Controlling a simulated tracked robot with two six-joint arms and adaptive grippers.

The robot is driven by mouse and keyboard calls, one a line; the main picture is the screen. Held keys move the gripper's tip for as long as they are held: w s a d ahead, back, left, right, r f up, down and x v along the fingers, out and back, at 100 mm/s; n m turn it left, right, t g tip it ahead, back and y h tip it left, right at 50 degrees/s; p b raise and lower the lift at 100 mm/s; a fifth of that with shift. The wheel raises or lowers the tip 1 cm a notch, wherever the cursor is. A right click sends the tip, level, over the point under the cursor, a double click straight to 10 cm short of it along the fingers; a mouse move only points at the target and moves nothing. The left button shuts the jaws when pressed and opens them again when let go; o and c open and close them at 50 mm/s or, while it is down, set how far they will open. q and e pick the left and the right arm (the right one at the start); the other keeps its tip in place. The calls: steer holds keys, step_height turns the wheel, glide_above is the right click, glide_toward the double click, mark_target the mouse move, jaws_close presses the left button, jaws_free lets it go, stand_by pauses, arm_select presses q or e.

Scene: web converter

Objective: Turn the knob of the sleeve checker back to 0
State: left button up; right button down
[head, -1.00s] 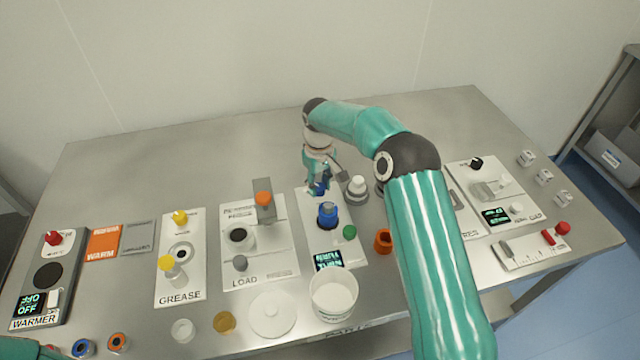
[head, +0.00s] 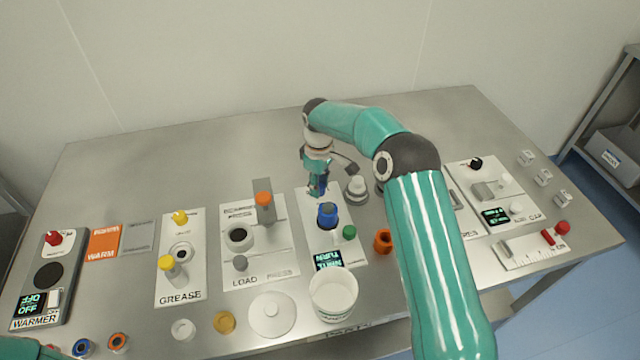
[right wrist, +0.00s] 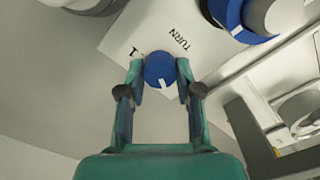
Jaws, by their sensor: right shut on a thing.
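The sleeve checker is a white panel (head: 342,247) in the middle of the table, with a blue-collared post (head: 327,214), a green knob (head: 349,232) and a small lit display (head: 327,259). In the right wrist view its round blue knob (right wrist: 160,69) has a white mark on the side toward my gripper. Printed "TURN" and "1" show on the panel beyond it. My right gripper (right wrist: 161,76) is shut on this knob, with one finger on each side. In the head view my right gripper (head: 317,189) is at the panel's back end and hides most of the knob. The 0 mark is not visible.
A grey-white post (head: 357,189) stands just right of my right gripper. The LOAD press panel (head: 258,269) lies to the left. A white tub (head: 333,294) stands in front, and an orange ring (head: 383,240) to the right. The table behind is clear.

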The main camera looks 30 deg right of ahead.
steer(key=c, duration=0.8)
jaws_free()
step_height(320, 180, up, 12)
steer(key=shift+f, duration=0.1)
